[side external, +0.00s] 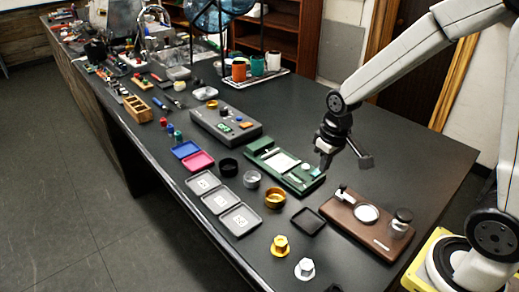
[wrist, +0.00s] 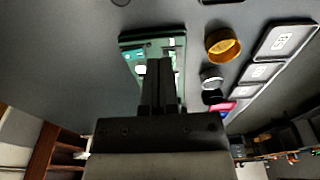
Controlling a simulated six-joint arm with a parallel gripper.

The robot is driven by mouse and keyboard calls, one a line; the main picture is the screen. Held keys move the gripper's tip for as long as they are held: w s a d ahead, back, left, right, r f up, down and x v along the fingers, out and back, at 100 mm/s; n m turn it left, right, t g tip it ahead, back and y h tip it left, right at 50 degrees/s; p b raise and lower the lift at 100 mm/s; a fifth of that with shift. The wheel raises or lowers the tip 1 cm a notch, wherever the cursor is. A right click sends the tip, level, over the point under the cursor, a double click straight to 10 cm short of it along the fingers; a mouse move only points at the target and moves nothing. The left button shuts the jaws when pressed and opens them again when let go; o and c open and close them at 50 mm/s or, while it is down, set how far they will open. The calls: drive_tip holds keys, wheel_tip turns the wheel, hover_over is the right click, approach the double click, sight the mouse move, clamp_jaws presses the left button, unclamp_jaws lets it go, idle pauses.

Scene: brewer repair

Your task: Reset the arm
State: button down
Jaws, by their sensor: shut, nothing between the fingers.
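My gripper (side external: 327,158) is shut and empty. In the side external view it points down just above the right end of a green device (side external: 262,152) with a pale panel on top. I cannot tell from this view whether the fingertips touch it. In the wrist view the two fingers of my gripper (wrist: 160,62) lie side by side over the green device (wrist: 131,43), hiding its middle.
A brown board (side external: 372,243) with a round ring stands to the right. Orange (side external: 274,197) and black (side external: 228,167) cups and grey numbered trays (side external: 240,219) lie left and in front. A grey box (side external: 215,112) is further back. Bare tabletop (side external: 390,145) lies behind the gripper.

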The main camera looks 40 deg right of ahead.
drive_tip(key=shift+t, duration=0.7)
drive_tip(key=s+a, duration=0.1)
drive_tip(key=s, duration=0.1)
drive_tip(key=s+a, duration=0.1)
drive_tip(key=s, duration=0.1)
drive_tip(key=s+a+f, duration=0.1)
drive_tip(key=s, duration=0.1)
drive_tip(key=shift+s+a, duration=0.1)
drive_tip(key=shift+s, duration=0.3)
